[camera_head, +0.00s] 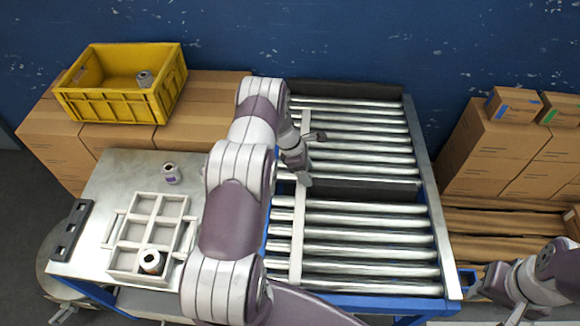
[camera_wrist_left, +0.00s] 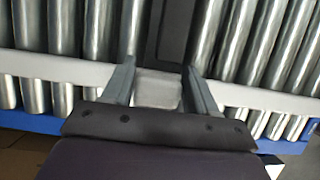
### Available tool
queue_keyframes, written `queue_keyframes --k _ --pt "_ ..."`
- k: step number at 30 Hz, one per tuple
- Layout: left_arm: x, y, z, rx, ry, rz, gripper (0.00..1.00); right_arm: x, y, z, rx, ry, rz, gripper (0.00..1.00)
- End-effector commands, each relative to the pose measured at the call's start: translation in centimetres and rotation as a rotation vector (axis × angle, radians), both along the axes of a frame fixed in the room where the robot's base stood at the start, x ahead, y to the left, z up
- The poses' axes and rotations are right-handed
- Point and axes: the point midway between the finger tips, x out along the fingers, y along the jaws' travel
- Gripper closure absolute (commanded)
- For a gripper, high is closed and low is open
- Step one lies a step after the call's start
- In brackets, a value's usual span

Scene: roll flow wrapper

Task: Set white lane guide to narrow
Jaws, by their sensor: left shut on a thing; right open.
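The white lane guide (camera_head: 298,235) is a long pale bar lying across the rollers near the left side of the conveyor. It runs from the far rollers to the near ones, and my left arm hides part of its middle. My left gripper (camera_head: 308,159) is over the guide's middle. In the left wrist view the fingers of the left gripper (camera_wrist_left: 158,88) are shut on a pale block on the guide (camera_wrist_left: 255,98). My right gripper (camera_head: 520,313) is open and empty at the lower right, beyond the conveyor's right edge, partly cut off by the frame.
Roller beds (camera_head: 365,245) extend right of the guide, clear of objects. A metal table (camera_head: 120,185) at left holds a divided white tray (camera_head: 118,262) with a can (camera_head: 151,262), and another can (camera_head: 172,174). A yellow crate (camera_head: 115,106) stands on cartons behind.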

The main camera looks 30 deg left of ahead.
Motion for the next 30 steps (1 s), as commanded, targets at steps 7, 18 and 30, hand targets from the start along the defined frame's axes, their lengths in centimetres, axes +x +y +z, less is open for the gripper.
queue_keyframes --k 7,18,30 --pt "0.5 -0.8 0.2 -0.003 -0.001 0.000 0.97 0.0 0.0 -0.1 0.000 0.000 0.000 0.57" --pt "0.4 -0.7 0.1 -0.003 0.001 -0.001 0.21 0.0 0.0 -0.1 0.000 0.000 0.000 0.57" --pt "-0.2 1.3 5.3 0.001 -0.003 0.000 0.21 0.0 0.0 -0.3 0.000 0.000 0.000 0.57"
